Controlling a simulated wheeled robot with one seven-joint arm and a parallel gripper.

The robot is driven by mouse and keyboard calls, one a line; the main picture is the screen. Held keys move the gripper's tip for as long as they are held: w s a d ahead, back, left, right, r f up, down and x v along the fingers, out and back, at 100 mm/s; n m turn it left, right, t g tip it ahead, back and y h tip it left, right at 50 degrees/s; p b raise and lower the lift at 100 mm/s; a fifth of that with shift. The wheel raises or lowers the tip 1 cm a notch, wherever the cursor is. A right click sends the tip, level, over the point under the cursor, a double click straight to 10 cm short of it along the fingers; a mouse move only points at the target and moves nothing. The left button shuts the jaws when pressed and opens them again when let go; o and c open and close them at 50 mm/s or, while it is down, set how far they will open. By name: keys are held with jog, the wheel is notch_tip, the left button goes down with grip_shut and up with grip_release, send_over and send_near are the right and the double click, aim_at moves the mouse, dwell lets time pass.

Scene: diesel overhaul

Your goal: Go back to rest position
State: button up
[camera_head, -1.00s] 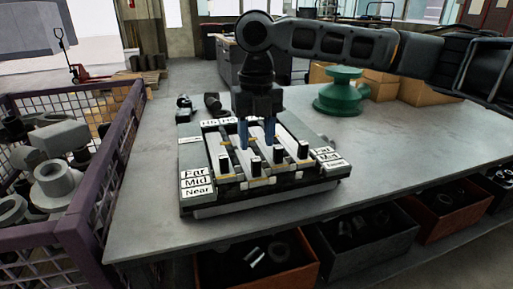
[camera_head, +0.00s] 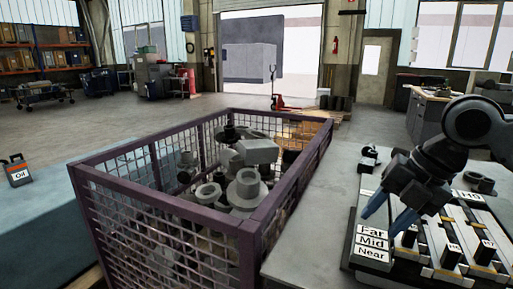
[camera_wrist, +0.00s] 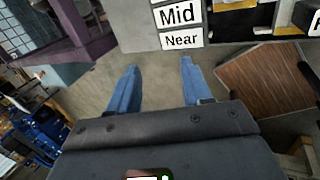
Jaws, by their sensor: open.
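My gripper (camera_head: 388,213) is open and empty, with two blue fingers. In the head view it is at the right, in front of and above the left end of the labelled fixture (camera_head: 369,254), which carries Far, Mid and Near labels and several black knobs. In the wrist view the two fingers (camera_wrist: 154,88) stand apart with only grey floor or surface between them. The fixture's Mid and Near labels (camera_wrist: 180,27) show at the top there. The right part of the fixture is cut off in the head view.
A purple mesh crate (camera_head: 150,168) full of grey metal parts stands left of the grey table (camera_head: 310,235). A small dark part (camera_head: 369,158) lies behind the fixture. A red pallet jack (camera_head: 283,103) is in the back.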

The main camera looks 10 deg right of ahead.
jog(key=w+a+r+m+t+y, duration=0.1)
jog(key=a+r+m+t+y, duration=0.3)
jog(key=a, duration=0.7)
jog(key=w+a+r+m+t+y, duration=0.15)
jog(key=a+m+t+y, duration=0.35)
jog(key=a, duration=0.6)
jog(key=s+d+f+m+t+h, duration=0.25)
jog(key=s+f+m+h, duration=0.25)
jog(key=s+f+m, duration=0.4)
jog(key=s+d+f+m+t+h, duration=0.25)
jog(key=s+f+m+h, duration=0.35)
jog(key=s+f+m, duration=0.35)
jog(key=s+d+g, duration=0.1)
jog(key=s+d, duration=0.3)
jog(key=s, duration=0.7)
jog(key=s+d+g+h, duration=0.1)
jog(key=s+d, duration=0.4)
jog(key=s, duration=0.7)
jog(key=shift+s+r+m+h, duration=0.2)
jog(key=shift+r+m+h, duration=0.1)
jog(key=shift+m, duration=0.15)
